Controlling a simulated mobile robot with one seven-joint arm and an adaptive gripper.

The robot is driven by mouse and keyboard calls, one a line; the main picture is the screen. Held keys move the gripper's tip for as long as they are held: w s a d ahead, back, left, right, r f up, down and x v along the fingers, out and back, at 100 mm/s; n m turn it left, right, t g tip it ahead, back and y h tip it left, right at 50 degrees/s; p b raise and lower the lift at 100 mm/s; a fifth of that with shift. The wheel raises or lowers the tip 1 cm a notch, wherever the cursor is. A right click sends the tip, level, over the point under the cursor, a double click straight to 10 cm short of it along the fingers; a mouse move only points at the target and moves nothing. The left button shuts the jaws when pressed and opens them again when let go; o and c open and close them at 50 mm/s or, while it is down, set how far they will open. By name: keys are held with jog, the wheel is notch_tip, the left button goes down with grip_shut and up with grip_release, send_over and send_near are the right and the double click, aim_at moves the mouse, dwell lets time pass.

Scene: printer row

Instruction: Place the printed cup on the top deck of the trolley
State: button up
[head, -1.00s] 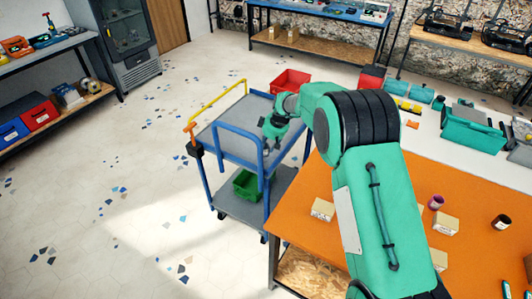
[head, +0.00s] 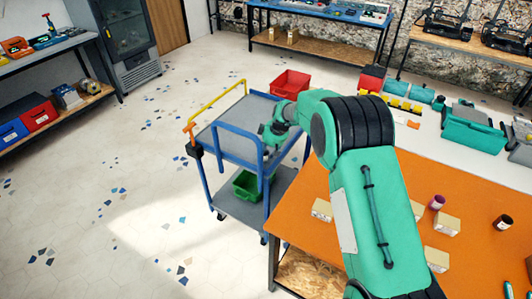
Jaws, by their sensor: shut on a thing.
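The trolley (head: 218,171) stands left of the orange table, with blue posts and rails, a yellow handle and grey decks. Its top deck (head: 232,140) looks bare apart from the part behind my arm. My gripper (head: 269,151) is over the right side of the top deck, near the blue side rail. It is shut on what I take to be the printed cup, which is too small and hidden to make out. I cannot tell whether the cup touches the deck.
A green bin (head: 246,184) sits on the lower deck. A red bin (head: 290,83) is behind the trolley. The orange table (head: 310,240) holds small boxes, a purple cylinder (head: 437,202) and a dark one (head: 502,222). The floor to the left is clear.

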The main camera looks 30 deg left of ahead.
jog(key=o, duration=0.9)
jog(key=shift+f, duration=0.1)
jog(key=shift+c, duration=0.2)
jog(key=shift+r, duration=0.2)
jog(key=p+v, duration=0.3)
jog(key=v, duration=0.9)
jog(key=shift+d, duration=0.1)
